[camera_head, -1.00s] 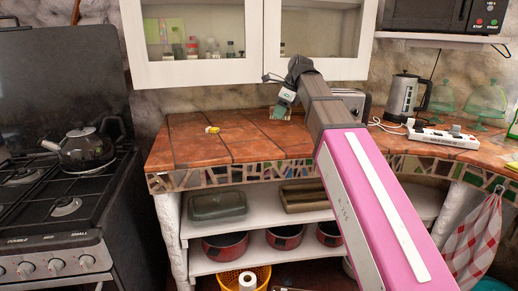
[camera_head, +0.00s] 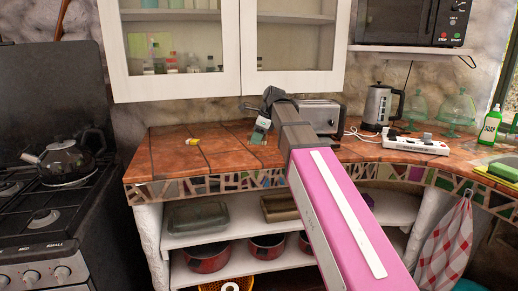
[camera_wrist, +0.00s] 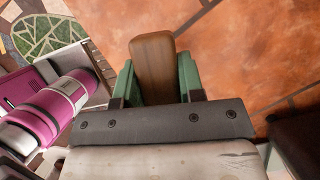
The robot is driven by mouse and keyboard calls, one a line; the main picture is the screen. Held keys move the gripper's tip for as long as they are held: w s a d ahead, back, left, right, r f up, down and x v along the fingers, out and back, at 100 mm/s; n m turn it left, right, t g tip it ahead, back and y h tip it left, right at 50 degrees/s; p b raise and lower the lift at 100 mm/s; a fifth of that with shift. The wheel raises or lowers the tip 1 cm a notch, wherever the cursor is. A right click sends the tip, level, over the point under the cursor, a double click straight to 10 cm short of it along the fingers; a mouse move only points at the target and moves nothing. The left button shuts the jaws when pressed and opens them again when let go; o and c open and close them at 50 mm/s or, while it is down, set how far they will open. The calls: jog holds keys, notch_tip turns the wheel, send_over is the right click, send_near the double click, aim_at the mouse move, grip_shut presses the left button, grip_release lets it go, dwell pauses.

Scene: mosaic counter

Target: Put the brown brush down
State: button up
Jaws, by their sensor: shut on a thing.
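The brown brush (camera_wrist: 153,60) shows in the wrist view as a brown, wooden-looking piece with a rounded end. It sits between the green fingers of my gripper (camera_wrist: 157,82), which is shut on it. Behind it in that view is the terracotta tiled counter (camera_wrist: 235,50). In the head view my gripper (camera_head: 259,132) hangs low over the counter (camera_head: 225,158), near the back wall. The brush cannot be made out there. I cannot tell whether the brush touches the tiles.
A small yellow item (camera_head: 193,141) lies on the counter left of my gripper. A toaster (camera_head: 318,115), a kettle (camera_head: 378,105) and a white power strip (camera_head: 415,145) stand to the right. Cabinets (camera_head: 180,50) hang above. The counter's left part is mostly clear.

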aim_at(259, 154)
jog(key=shift+w+d+f, duration=0.35)
jog(key=shift+w+d, duration=0.1)
jog(key=shift+f, duration=2.05)
jog(key=shift+f, duration=0.1)
jog(key=o, duration=1)
jog(key=shift+c, duration=0.2)
jog(key=v, duration=1.2)
jog(key=shift+s, duration=0.1)
